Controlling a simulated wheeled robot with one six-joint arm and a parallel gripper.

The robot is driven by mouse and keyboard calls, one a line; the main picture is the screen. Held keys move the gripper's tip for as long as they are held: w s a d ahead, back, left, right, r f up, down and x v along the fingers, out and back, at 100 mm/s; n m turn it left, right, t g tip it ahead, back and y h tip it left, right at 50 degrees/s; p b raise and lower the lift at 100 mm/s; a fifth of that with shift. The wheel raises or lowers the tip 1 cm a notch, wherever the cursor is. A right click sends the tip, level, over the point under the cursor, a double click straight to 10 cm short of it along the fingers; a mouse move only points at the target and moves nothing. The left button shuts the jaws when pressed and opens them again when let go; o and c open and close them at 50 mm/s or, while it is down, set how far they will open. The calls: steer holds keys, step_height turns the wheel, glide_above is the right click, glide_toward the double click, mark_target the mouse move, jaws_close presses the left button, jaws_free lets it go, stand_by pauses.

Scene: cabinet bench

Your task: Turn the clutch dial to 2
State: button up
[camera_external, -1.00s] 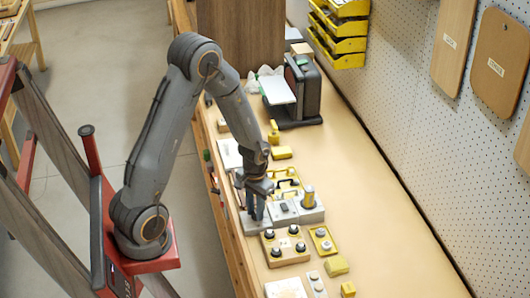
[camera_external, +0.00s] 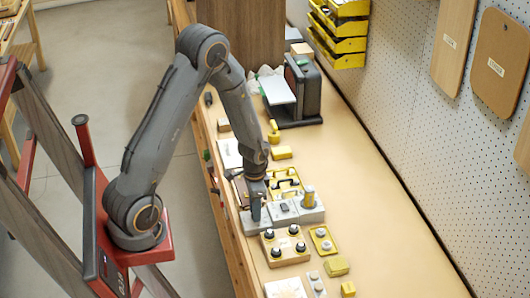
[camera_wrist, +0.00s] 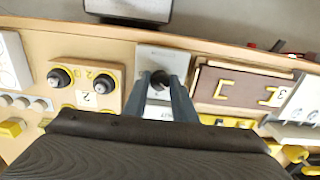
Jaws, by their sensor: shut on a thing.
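The clutch dial (camera_wrist: 159,78) is a small dark round knob on a pale grey block (camera_wrist: 168,57) in the wrist view. Part of a printed label on the block shows below, mostly covered by the fingers. My gripper (camera_wrist: 164,88) is shut on the dial, one finger on each side. In the external view my gripper (camera_external: 257,213) points down onto the grey block (camera_external: 248,227) at the bench's near edge, and hides the dial there. I cannot read the dial's pointer or scale.
A wooden block with several black knobs (camera_external: 284,246) stands close beside the grey block. On the other side is a brown panel with yellow handles (camera_wrist: 240,88). The bench's right side (camera_external: 400,235) is clear.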

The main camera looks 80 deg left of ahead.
steer(key=shift+m+p, duration=0.4)
steer(key=shift+m, duration=0.6)
steer(key=shift+w, duration=0.1)
steer(key=o, duration=1)
steer(key=shift+o, duration=0.2)
steer(key=shift+r+b, duration=0.8)
steer(key=shift+r, duration=3.15)
